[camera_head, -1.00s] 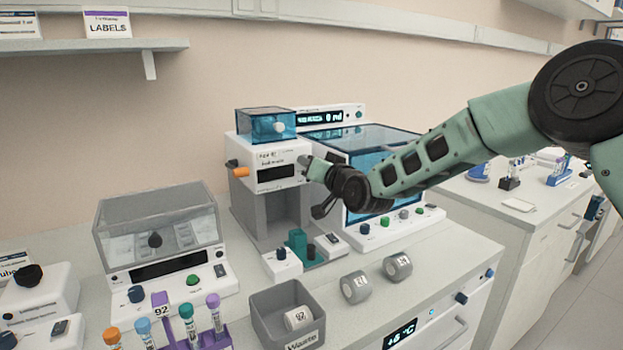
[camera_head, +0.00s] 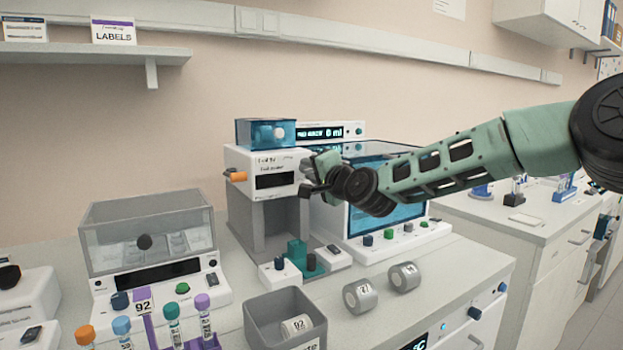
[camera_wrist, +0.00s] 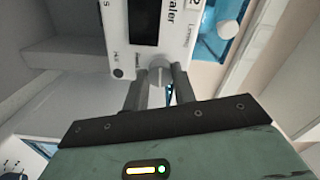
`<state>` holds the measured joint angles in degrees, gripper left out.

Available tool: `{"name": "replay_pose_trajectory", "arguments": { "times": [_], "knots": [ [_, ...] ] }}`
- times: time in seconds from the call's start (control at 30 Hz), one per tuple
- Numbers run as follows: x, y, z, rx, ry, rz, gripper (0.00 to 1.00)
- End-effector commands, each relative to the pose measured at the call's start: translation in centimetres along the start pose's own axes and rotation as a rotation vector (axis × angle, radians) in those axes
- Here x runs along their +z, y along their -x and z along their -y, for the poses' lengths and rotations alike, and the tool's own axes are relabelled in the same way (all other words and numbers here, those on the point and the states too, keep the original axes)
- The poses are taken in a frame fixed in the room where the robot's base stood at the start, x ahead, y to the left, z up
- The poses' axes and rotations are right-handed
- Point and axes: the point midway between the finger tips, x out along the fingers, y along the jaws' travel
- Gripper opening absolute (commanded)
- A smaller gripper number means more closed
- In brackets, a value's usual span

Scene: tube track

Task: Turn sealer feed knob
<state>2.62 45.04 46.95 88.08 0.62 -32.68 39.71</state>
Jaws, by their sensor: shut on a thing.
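The sealer (camera_head: 240,205) is a white and grey machine with a blue-tinted clear box on top, a dark display and an orange knob on its left side. In the wrist view its white front panel (camera_wrist: 118,32) fills the upper middle. The feed knob (camera_wrist: 160,74) is a small pale round knob on that panel. My gripper (camera_wrist: 159,86) has one finger on each side of the knob and is shut on it. In the head view my gripper (camera_head: 311,182) is at the sealer's right front edge and hides the knob.
A blue-screened machine (camera_head: 400,222) stands close behind and right of my gripper. Below are a grey bin (camera_head: 262,325) holding a roll, and two grey rolls (camera_head: 363,296) on the bench. A clear-lidded device (camera_head: 150,235) and a tube rack stand left.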

Motion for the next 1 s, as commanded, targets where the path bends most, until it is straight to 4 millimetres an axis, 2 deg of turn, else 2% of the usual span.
{"name": "replay_pose_trajectory", "arguments": {
  "times": [0.67,0.7,0.77,1.0],
  "knots": [
    [-0.02,0.01,-0.12,0.003,-0.064,0.000,0.04],
    [-0.02,0.01,-0.12,0.003,-0.064,0.000,0.32],
    [-0.02,0.01,-0.12,0.003,-0.064,0.000,0.48],
    [-0.02,0.01,-0.06,0.001,-0.064,0.000,0.48]
  ]
}}
